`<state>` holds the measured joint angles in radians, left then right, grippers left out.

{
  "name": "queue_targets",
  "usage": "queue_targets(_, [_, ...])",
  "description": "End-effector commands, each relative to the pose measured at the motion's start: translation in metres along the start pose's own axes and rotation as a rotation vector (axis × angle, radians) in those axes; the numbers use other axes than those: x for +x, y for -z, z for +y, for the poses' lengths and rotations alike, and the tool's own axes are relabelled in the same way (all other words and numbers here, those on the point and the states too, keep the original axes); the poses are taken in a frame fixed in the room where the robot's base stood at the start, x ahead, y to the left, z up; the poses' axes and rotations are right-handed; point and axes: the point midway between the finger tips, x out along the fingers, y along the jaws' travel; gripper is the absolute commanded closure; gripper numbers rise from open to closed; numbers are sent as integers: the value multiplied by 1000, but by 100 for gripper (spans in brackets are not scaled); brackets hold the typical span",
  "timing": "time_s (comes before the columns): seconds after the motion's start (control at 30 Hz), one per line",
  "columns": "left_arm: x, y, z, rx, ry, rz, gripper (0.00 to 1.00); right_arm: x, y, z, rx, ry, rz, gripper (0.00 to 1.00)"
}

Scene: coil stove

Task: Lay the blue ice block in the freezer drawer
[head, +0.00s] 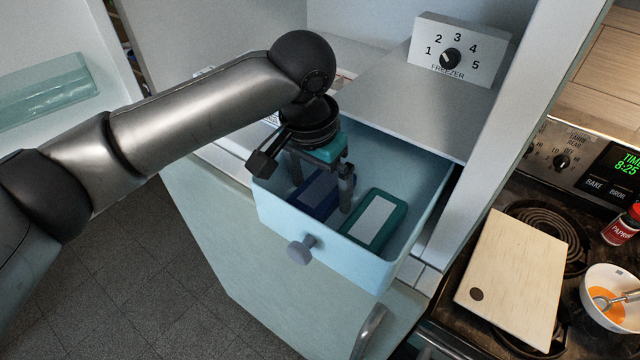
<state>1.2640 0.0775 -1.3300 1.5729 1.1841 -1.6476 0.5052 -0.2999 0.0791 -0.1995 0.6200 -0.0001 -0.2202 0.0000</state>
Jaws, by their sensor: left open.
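The freezer drawer (416,262) is pulled open, a pale blue box with a round knob on its front. The dark blue ice block (312,197) is inside the drawer on the left and appears to lie on its floor, partly hidden by my gripper. My left gripper (322,184) points down into the drawer, open, with its fingers over and beside the blue block. A teal block with a pale label (374,221) lies in the drawer to the right, apart from the blue one. My right gripper is not in view.
The freezer dial (451,58) is behind the drawer. At right, the coil stove (520,200) bears a cutting board (514,268), a red-capped spice jar (622,228) and a white bowl (600,314) with orange contents. A pale green shelf bin (45,92) is at far left.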

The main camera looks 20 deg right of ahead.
Motion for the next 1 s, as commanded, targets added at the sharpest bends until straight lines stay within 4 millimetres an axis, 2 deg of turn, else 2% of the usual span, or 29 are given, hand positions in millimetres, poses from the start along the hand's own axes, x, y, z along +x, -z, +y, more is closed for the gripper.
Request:
queue_targets(0.13, [-19,1,0,0,1,4,0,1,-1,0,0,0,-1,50])
queue_targets(0.4, [-78,2,0,0,2,5,0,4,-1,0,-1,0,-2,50])
queue_targets(0.6, [-109,1,0,0,0,3,0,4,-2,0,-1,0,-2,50])
queue_targets(0.77, [-120,1,0,0,0,1,0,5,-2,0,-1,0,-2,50])
queue_targets(1.0, [-121,0,0,0,0,0,0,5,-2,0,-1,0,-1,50])
